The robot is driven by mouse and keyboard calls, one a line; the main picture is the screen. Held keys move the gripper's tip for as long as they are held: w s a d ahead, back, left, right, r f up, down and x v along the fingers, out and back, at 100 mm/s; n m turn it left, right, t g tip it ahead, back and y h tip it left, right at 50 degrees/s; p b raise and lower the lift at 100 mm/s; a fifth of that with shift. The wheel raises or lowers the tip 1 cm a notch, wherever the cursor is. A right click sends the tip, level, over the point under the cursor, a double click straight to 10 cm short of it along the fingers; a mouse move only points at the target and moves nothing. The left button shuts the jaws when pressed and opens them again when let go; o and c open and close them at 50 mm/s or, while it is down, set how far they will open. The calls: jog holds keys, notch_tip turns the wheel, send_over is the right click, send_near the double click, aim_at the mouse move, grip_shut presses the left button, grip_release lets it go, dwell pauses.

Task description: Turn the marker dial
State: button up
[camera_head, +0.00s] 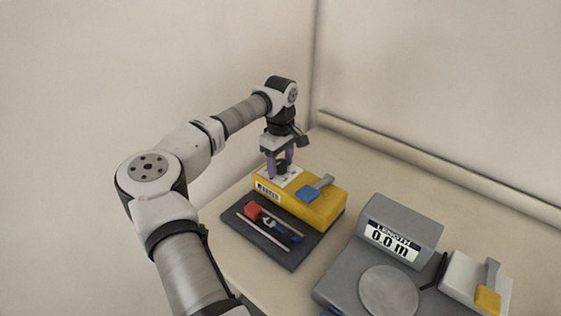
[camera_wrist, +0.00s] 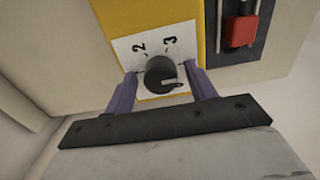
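The marker dial (camera_wrist: 160,74) is a dark round knob on a white plate (camera_wrist: 128,48) with the figures 2 and 3, on a yellow box. In the head view my gripper (camera_head: 279,163) points down over the white plate at the left end of the yellow box (camera_head: 326,208). The dial is mostly hidden there by the fingers.
In front lies a dark tray (camera_head: 290,262) with a red block (camera_head: 253,211).

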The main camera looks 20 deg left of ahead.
aim_at(280, 162)
notch_tip(280, 162, up, 14)
jog(key=b, duration=0.2)
dwell(0.4)
jog(key=shift+f, duration=0.15)
